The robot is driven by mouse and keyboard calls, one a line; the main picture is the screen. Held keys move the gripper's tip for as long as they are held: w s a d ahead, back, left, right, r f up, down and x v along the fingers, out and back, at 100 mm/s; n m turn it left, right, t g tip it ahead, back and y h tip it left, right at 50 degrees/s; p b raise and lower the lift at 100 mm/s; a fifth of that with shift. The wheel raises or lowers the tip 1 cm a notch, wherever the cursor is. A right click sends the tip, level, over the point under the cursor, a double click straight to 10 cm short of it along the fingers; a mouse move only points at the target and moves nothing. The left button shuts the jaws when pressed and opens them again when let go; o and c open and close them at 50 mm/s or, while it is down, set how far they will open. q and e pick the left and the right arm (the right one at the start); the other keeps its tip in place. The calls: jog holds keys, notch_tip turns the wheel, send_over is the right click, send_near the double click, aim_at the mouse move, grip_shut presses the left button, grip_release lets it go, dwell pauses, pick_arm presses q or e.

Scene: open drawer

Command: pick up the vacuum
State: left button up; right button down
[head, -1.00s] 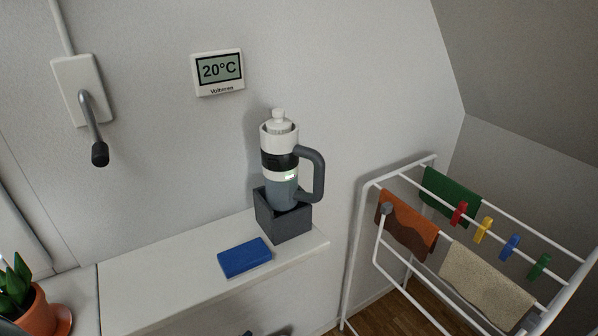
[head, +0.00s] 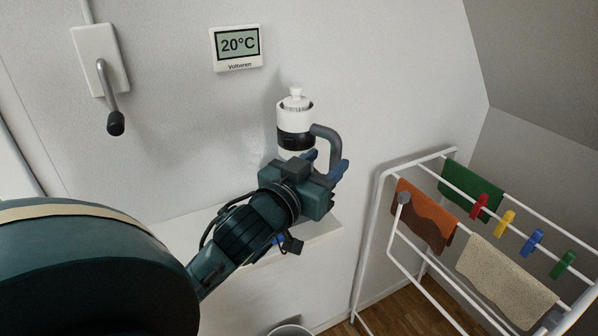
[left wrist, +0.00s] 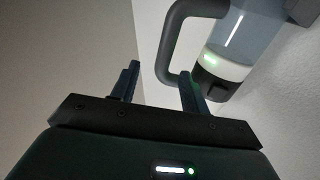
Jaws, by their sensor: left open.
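The vacuum (head: 295,122) is an upright white, black and grey-blue cylinder with a grey loop handle (head: 331,139) on its right side. It stands against the wall on the white ledge; its lower part and the dark box under it are hidden behind my left gripper (head: 326,160). That gripper is open and empty, with its blue fingers at the lower part of the handle. In the left wrist view the handle (left wrist: 170,40) and body (left wrist: 238,40) lie beyond the fingers (left wrist: 159,73). The handle's bend is close to the right finger; I cannot tell whether they touch.
A white drying rack (head: 365,235) with cloths and several coloured pegs stands on the right. A thermostat (head: 237,47) and a lever handle (head: 112,100) are on the wall. The blue block on the ledge (head: 322,233) is mostly hidden by my arm.

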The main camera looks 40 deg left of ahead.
aim_at(333, 151)
pick_arm(q)
jog(key=shift+w+a, duration=0.15)
jog(key=shift+w, duration=1.2)
jog(key=w, duration=0.3)
jog(key=shift+w+a+r+p, duration=0.1)
jog(key=shift+w+a+p, duration=0.2)
jog(key=shift+a+p, duration=0.1)
jog(key=shift+w, duration=0.6)
jog(key=shift+c, duration=0.5)
grip_shut()
jog(key=shift+r, duration=0.1)
